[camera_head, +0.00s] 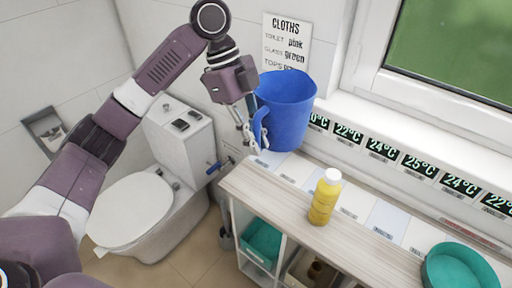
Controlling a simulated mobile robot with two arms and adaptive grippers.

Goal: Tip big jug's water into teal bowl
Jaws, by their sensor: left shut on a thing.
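I cannot see the water inside, and I cannot tell whether the jug's base touches the shelf. The teal bowl (434,274) stands at the right end of the shelf top, cut off by the picture's edge. My right gripper is not in view.
A yellow bottle with a white cap (325,197) stands on the shelf top (345,243) between jug and bowl. Temperature labels (411,162) line the wall behind. A toilet (135,212) stands at left.

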